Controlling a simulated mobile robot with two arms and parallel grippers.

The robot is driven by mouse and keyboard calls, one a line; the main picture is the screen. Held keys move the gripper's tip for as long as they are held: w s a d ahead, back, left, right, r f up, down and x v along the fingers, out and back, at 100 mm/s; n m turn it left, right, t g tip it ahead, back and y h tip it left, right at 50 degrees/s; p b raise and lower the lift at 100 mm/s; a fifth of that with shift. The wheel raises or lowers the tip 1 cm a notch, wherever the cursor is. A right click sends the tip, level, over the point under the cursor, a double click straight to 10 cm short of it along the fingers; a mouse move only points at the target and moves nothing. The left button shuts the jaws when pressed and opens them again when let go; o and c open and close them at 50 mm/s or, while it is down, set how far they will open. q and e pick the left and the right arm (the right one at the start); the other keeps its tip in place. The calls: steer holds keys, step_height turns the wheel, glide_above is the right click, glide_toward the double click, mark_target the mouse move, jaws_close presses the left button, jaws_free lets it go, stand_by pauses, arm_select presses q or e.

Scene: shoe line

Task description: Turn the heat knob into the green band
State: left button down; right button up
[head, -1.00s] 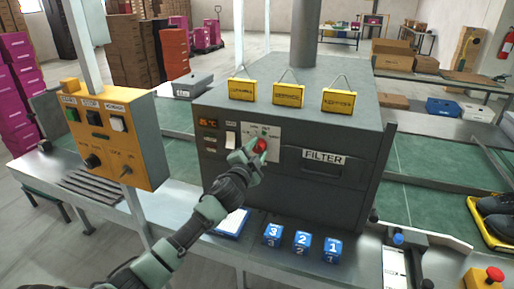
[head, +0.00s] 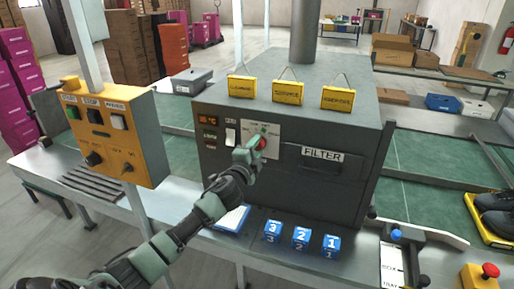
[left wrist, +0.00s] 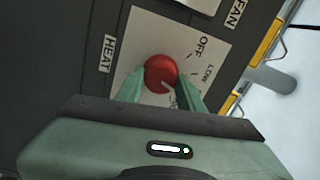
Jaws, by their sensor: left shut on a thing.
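The heat knob (left wrist: 160,72) is red and round, on a white dial plate (left wrist: 140,45) marked OFF and LOW, beside the label HEAT (left wrist: 107,53). In the left wrist view its white pointer mark faces down-right, toward a label partly hidden by a finger. My left gripper (head: 257,146) has its green fingers on either side of the knob, shut on it; the knob also shows in the head view (head: 262,143). My right gripper is not in view.
The grey oven (head: 345,185) has a FILTER drawer (head: 322,156) right of the dial and yellow tags (head: 288,93) on top. An orange control box (head: 110,150) stands left.

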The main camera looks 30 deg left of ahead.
arm_select(q)
steer(key=shift+f, duration=0.1)
steer(key=c, duration=0.9)
jaws_free()
steer(key=shift+s, duration=0.1)
steer(key=b+v, duration=0.1)
steer(key=v, duration=0.6)
steer(key=shift+s, duration=0.3)
steer(key=shift+d, duration=0.1)
